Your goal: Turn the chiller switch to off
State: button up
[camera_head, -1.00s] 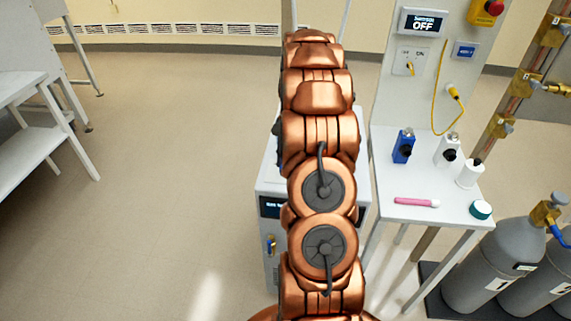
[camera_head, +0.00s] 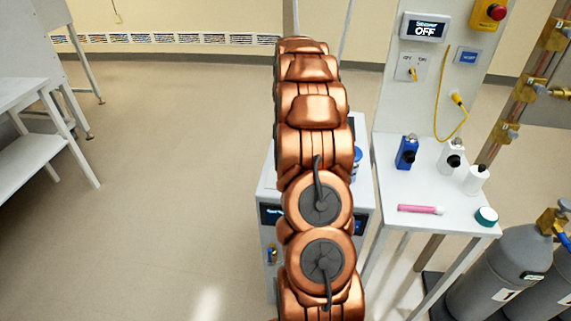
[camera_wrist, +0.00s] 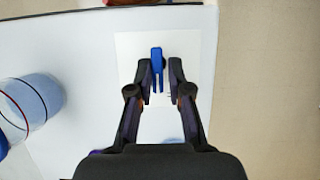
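In the wrist view, a blue lever (camera_wrist: 156,62) stands on a pale plate (camera_wrist: 128,48) on a white surface; it looks like the switch. My gripper (camera_wrist: 161,66) is open, with one dark finger on each side of the lever. The left finger is very close to the lever; I cannot tell whether they touch. In the head view, the white chiller cabinet (camera_head: 268,190) stands behind my arm, with a dark display at its front. My arm hides my gripper and the lever there.
To the right, a white table (camera_head: 400,185) holds bottles and a pink marker (camera_head: 420,209). Open floor lies to the left.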

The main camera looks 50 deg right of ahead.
jog(key=o, duration=0.3)
jog(key=shift+v, duration=3.75)
